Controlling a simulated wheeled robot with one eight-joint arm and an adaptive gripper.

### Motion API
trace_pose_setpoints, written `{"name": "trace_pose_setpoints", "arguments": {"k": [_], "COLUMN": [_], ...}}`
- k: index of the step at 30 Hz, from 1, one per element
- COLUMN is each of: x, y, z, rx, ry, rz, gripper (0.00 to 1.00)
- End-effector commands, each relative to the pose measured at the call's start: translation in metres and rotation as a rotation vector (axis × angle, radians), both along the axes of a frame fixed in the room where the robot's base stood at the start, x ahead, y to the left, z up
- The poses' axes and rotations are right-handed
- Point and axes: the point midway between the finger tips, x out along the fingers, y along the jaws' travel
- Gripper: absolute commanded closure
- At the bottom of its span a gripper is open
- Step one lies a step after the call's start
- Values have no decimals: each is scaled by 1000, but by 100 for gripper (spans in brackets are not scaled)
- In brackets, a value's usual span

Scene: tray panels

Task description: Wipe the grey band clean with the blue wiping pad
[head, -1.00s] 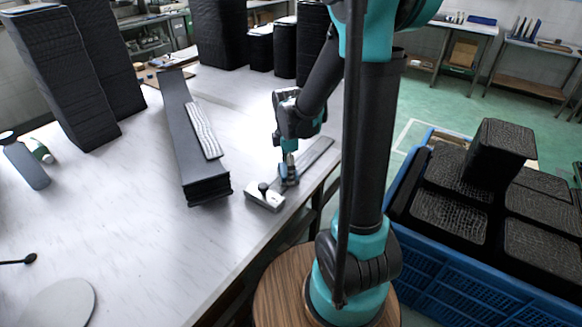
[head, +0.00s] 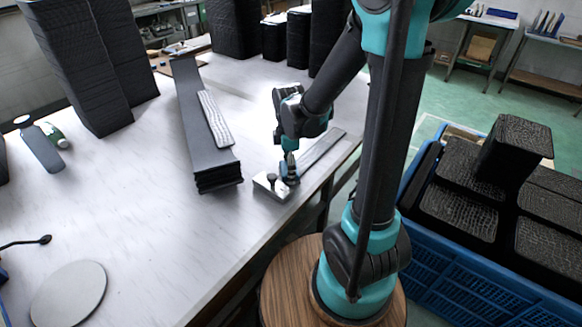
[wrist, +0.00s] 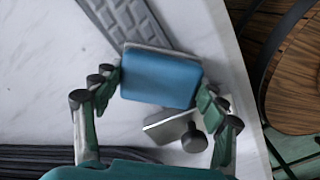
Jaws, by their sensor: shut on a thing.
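The blue wiping pad (wrist: 160,78) is held between my gripper's fingers (wrist: 150,98) in the wrist view. In the head view, my gripper (head: 290,160) points down, with the pad (head: 290,180) low over the near end of the grey band (head: 325,148). The band runs away along the table's right edge. In the wrist view, the band (wrist: 128,22) continues beyond the pad and carries lighter patterned marks. The pad hides the part under it, and I cannot tell whether it touches the surface.
A pale block with a dark knob (head: 268,188) stands right beside the pad at the band's near end. A stack of long dark panels (head: 205,150) with a light textured strip (head: 215,118) lies to the left. A blue crate (head: 470,262) stands right of the table.

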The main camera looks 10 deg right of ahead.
Motion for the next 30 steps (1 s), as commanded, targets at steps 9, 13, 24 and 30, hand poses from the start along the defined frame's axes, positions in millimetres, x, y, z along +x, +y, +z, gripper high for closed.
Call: {"name": "trace_pose_setpoints", "arguments": {"k": [9, 13, 24, 30], "x": [17, 23, 36, 47], "y": [-17, -23, -36, -47], "z": [-1, -2, -1, -1], "rx": [-1, -1, -2, -2], "ry": [-1, -1, -2, -2], "rz": [-2, -3, -4, -3], "gripper": [51, 51, 51, 51]}}
